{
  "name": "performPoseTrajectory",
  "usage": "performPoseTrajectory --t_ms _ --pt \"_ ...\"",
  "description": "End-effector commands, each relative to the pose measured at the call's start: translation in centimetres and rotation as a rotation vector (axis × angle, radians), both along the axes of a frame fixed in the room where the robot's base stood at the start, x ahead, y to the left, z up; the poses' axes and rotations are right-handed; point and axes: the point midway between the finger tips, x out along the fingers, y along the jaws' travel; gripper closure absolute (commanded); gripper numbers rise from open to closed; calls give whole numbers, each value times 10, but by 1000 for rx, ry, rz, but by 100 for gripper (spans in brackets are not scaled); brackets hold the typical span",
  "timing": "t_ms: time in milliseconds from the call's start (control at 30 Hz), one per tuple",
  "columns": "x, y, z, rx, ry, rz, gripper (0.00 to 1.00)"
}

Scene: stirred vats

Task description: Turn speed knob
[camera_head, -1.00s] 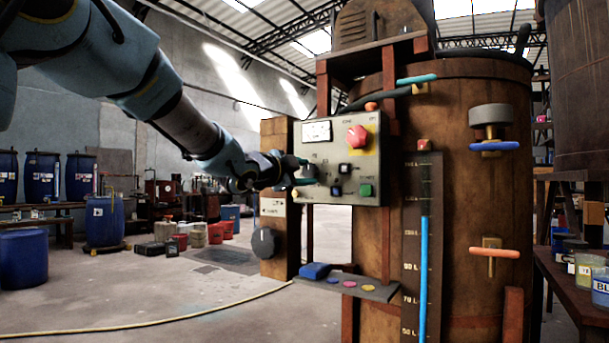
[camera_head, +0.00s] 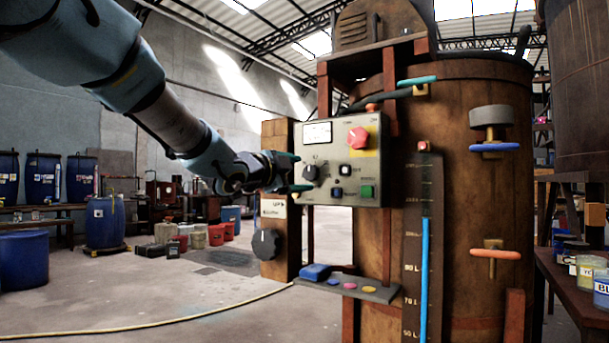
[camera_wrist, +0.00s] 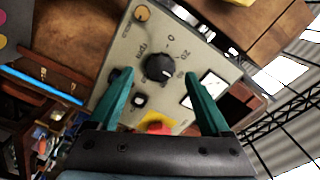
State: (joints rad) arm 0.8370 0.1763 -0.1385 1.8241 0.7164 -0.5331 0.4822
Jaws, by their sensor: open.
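The speed knob (camera_head: 311,173) is a round black knob on the left of the grey control panel (camera_head: 350,210). In the wrist view the knob (camera_wrist: 160,67) has a white pointer mark and "rpm" lettering with scale numbers beside it. My gripper (camera_head: 302,172) is just left of the panel, its teal fingers pointing at the knob. In the wrist view my gripper (camera_wrist: 158,76) is open and empty. The knob shows between and slightly beyond its fingertips, apparently untouched.
The panel also carries a red button (camera_head: 357,137) on yellow, a green button (camera_head: 366,191), a small black switch (camera_head: 345,170) and a meter (camera_head: 317,133). A larger black dial (camera_head: 265,243) is on the wooden post below. A shelf (camera_head: 375,293) juts out under the panel.

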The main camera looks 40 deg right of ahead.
Motion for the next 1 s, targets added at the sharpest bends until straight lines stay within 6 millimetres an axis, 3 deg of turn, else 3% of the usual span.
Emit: performPoseTrajectory --t_ms 200,400,1000 --pt "-11 45 1 -1 -1 3 18" --pt "-18 70 1 -1 -1 0 18" --pt "-20 76 0 0 0 0 18"
